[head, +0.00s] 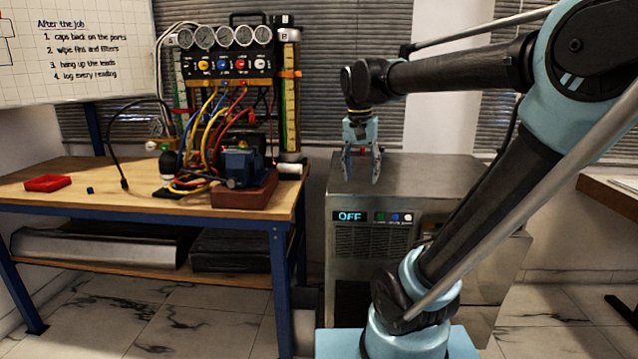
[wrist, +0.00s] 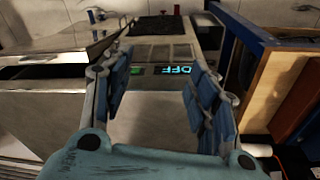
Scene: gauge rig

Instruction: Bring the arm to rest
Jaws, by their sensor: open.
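My gripper (head: 361,164) hangs fingers-down from my arm in the head view, above the top of a steel machine (head: 395,172). In the wrist view my gripper (wrist: 157,95) is also open and empty, with a finger at each side. The machine's display reads OFF (head: 350,216); it also shows in the wrist view (wrist: 178,71). I cannot tell the exact gap between the fingertips and the machine's top.
A wooden workbench (head: 60,193) with a blue frame stands left of the machine. It carries a gauge rig (head: 222,65) with hoses, a red tray (head: 47,183) and a small blue block (head: 90,190). A whiteboard (head: 75,75) is at the far left. Another table (head: 612,195) stands at the right.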

